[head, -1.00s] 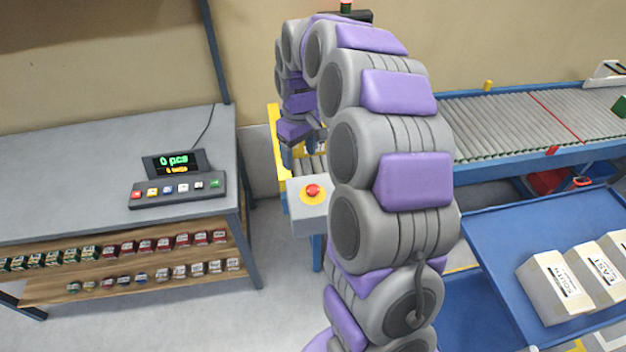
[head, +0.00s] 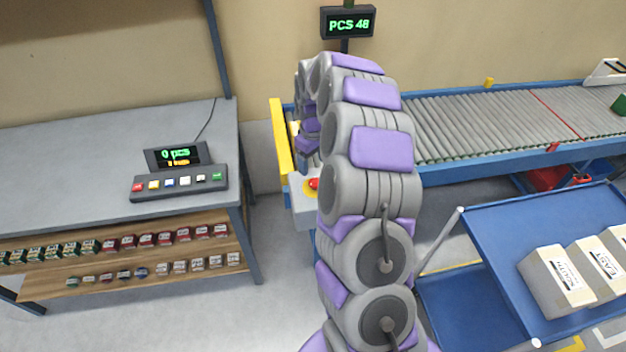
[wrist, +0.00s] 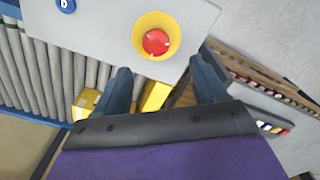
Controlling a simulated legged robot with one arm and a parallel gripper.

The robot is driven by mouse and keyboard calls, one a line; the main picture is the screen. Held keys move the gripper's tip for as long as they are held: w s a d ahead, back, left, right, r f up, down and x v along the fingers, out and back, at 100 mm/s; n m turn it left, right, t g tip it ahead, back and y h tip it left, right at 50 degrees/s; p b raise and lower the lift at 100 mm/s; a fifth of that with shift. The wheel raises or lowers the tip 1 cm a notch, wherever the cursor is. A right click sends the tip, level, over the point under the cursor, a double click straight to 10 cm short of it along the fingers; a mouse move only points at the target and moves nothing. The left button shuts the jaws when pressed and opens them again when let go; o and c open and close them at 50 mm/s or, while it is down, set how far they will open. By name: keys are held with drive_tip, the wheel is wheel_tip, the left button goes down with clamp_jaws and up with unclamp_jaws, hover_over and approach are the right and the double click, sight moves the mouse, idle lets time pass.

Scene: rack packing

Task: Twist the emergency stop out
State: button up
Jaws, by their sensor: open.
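The emergency stop is a red mushroom button (wrist: 157,42) in a yellow collar on a pale grey box (wrist: 95,18), seen in the wrist view just beyond my fingertips. In the head view the red button (head: 314,183) is partly hidden behind my arm, on the box (head: 303,213) at the end of the conveyor. My gripper (wrist: 158,80) is open and empty, with its two dark blue fingers apart. The button lies above the gap between the fingers in the wrist picture, and the fingers do not appear to touch it.
A roller conveyor (head: 470,125) runs along the wall. A table (head: 60,150) with a button panel (head: 180,183) stands at left, above a shelf of small boxes. A blue trolley (head: 490,230) carries white boxes at right. A display (head: 347,22) reads PCS 48.

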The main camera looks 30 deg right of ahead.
sight(315, 180)
drive_tip(key=f, duration=0.2)
drive_tip(key=d+f+b, duration=0.1)
drive_tip(key=f, duration=0.4)
drive_tip(key=shift+d, duration=0.15)
drive_tip(key=shift+f, duration=0.25)
drive_tip(key=shift+a, duration=0.4)
drive_tip(key=shift+d+f, duration=0.1)
drive_tip(key=shift+d, duration=0.15)
drive_tip(key=c, duration=0.6)
drive_tip(key=shift+a, duration=0.15)
drive_tip(key=c, duration=0.5)
